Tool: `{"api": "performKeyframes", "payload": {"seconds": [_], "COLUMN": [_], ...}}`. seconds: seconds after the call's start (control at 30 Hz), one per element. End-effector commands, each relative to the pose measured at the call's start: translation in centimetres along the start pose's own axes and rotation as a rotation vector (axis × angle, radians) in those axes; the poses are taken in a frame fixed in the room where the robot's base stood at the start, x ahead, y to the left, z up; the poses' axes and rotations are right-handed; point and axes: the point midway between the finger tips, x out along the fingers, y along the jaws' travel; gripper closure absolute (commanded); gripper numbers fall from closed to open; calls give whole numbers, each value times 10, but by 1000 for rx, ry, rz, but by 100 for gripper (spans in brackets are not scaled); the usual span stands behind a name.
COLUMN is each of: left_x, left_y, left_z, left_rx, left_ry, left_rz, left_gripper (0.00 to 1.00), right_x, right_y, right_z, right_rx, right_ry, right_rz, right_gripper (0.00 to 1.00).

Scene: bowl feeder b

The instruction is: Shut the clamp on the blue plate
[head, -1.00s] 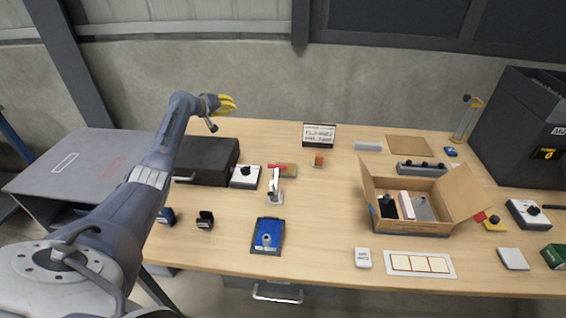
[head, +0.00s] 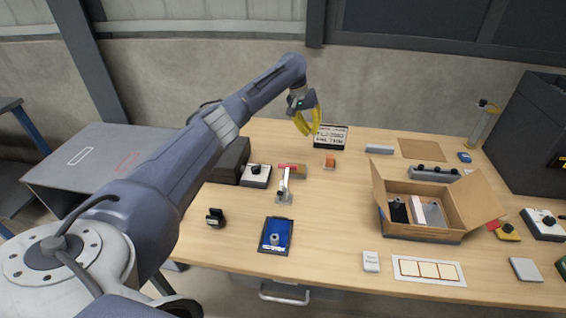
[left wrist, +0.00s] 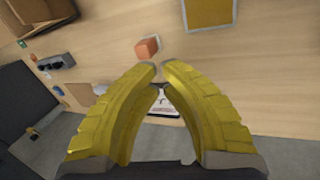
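The blue plate (head: 268,244) lies near the front edge of the table in the head view, with a small grey round piece on it. Behind it stands a clamp (head: 285,186) with an upright pale arm, a red handle and a grey base; its base looks apart from the blue plate. My left gripper (head: 310,130) is raised over the back of the table, behind and right of the clamp. In the left wrist view its yellow fingers (left wrist: 160,68) come together at the tips with nothing between them. My right gripper is not in view.
An open cardboard box (head: 425,236) holds several items on the right. A black-and-white sign (head: 331,137) and an orange block (head: 330,162) are near my left gripper. A white box with a black knob (head: 256,175) stands left of the clamp. The table between clamp and cardboard box is clear.

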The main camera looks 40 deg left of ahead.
Motion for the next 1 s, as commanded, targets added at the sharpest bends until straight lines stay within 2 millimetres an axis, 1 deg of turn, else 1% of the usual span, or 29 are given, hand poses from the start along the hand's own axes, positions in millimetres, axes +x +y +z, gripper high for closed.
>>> {"api": "performKeyframes", "payload": {"seconds": [0.03, 0.1, 0.2, 0.4, 0.6, 1.0], "left_x": [3, 6, 8, 8, 8, 11], "left_y": [-10, -22, -38, -57, -63, -64], "left_z": [8, 17, 28, 40, 43, 44], "left_rx": [-25, -60, -101, -151, -167, -167], "left_ry": [-33, -71, -112, -152, -162, -163], "left_rz": [-48, -110, -186, -286, -318, -318], "left_gripper": [100, 100, 100, 100, 100, 100], "right_x": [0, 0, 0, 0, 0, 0], "right_y": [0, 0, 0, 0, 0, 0], "right_z": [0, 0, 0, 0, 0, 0], "right_rx": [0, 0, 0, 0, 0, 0], "right_ry": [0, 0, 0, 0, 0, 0], "right_rz": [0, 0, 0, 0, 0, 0], "right_gripper": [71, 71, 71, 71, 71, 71]}}
